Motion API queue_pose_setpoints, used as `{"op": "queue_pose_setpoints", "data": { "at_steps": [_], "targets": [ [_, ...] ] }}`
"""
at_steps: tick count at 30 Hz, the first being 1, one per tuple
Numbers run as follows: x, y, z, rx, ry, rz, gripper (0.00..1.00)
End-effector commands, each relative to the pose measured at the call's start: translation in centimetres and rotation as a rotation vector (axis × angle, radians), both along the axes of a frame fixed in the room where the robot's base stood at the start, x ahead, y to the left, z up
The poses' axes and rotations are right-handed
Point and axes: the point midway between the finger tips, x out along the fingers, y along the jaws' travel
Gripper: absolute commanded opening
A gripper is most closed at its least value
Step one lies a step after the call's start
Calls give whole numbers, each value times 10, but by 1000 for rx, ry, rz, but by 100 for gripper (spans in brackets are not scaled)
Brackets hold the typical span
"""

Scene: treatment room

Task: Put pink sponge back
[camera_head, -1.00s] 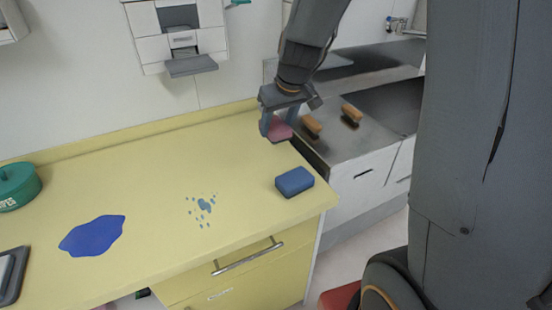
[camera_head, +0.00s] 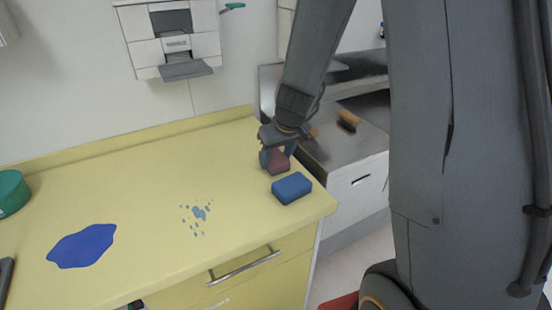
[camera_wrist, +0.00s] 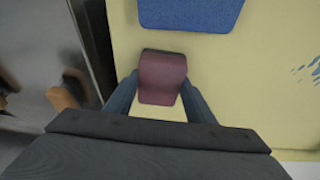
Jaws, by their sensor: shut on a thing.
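The pink sponge (camera_head: 279,165) is between the fingers of my gripper (camera_head: 277,157), which is shut on it. In the wrist view the sponge (camera_wrist: 162,78) sits between the two fingers of my gripper (camera_wrist: 160,92), over the yellow counter. It is low over the counter near the right end; I cannot tell whether it touches the surface. A blue sponge (camera_head: 292,188) lies on the counter just in front of it. The blue sponge also shows at the top of the wrist view (camera_wrist: 190,12), apart from the pink one.
The yellow counter (camera_head: 150,190) has a dark blue puddle (camera_head: 83,246) and light blue droplets (camera_head: 198,213). A green round container (camera_head: 12,193) stands at the left edge. A metal surface with brown-handled brushes (camera_head: 347,119) is beyond the counter's right end. The counter's middle is mostly clear.

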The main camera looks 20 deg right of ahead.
Motion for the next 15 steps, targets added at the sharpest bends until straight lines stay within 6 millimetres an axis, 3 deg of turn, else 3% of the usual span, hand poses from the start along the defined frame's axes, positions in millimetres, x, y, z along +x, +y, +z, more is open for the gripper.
{"op": "queue_pose_setpoints", "data": {
  "at_steps": [8, 9, 11, 15],
  "targets": [
    [0, 0, -4, 1, 0, 0, 32],
    [0, 0, -3, 1, 0, 0, 56],
    [0, 0, -3, 1, 0, 0, 66],
    [0, 0, -3, 1, 0, 0, 68]
  ]
}}
